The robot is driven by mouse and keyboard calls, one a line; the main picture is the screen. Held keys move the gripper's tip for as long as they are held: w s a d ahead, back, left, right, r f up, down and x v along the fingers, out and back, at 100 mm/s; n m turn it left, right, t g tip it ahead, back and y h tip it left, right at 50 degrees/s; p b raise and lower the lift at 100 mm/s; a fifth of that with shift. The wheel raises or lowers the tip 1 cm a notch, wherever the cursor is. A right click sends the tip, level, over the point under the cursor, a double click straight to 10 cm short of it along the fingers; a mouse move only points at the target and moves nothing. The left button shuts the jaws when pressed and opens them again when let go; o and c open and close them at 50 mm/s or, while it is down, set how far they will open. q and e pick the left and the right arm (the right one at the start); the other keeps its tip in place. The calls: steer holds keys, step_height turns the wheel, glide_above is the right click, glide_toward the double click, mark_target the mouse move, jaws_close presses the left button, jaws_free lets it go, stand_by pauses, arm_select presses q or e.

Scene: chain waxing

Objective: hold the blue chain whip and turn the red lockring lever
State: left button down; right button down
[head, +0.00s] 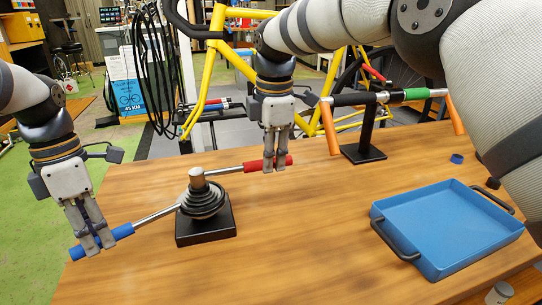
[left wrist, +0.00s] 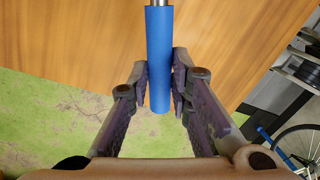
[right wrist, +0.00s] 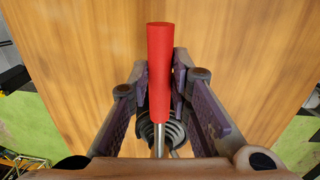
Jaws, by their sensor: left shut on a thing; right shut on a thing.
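The cassette (head: 203,199) is a dark stack of sprockets with a pale hub on a black block on the wooden table. The blue chain whip (head: 122,231) reaches from it to the front left, its blue grip near the table's left edge. My left gripper (head: 98,247) is shut on that blue grip, also seen in the left wrist view (left wrist: 159,60). The red lockring lever (head: 252,167) reaches from the cassette to the right. My right gripper (head: 275,165) is shut around its red grip, which stands between the fingers in the right wrist view (right wrist: 160,70).
A blue tray (head: 440,238) with dark handles lies at the right of the table. A black stand (head: 364,150) holds a bar with green and orange grips behind. A yellow bike frame (head: 212,60) stands beyond the table. The front middle is clear.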

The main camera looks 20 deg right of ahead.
steer(key=shift+w+a+n, duration=0.15)
steer(key=shift+w+n, duration=0.5)
steer(key=shift+w, duration=0.25)
steer(key=shift+w+a+n, duration=0.1)
steer(key=shift+w+n, duration=0.55)
steer(key=shift+w, duration=0.25)
steer(key=c, duration=1.5)
jaws_free()
steer(key=shift+o, duration=0.2)
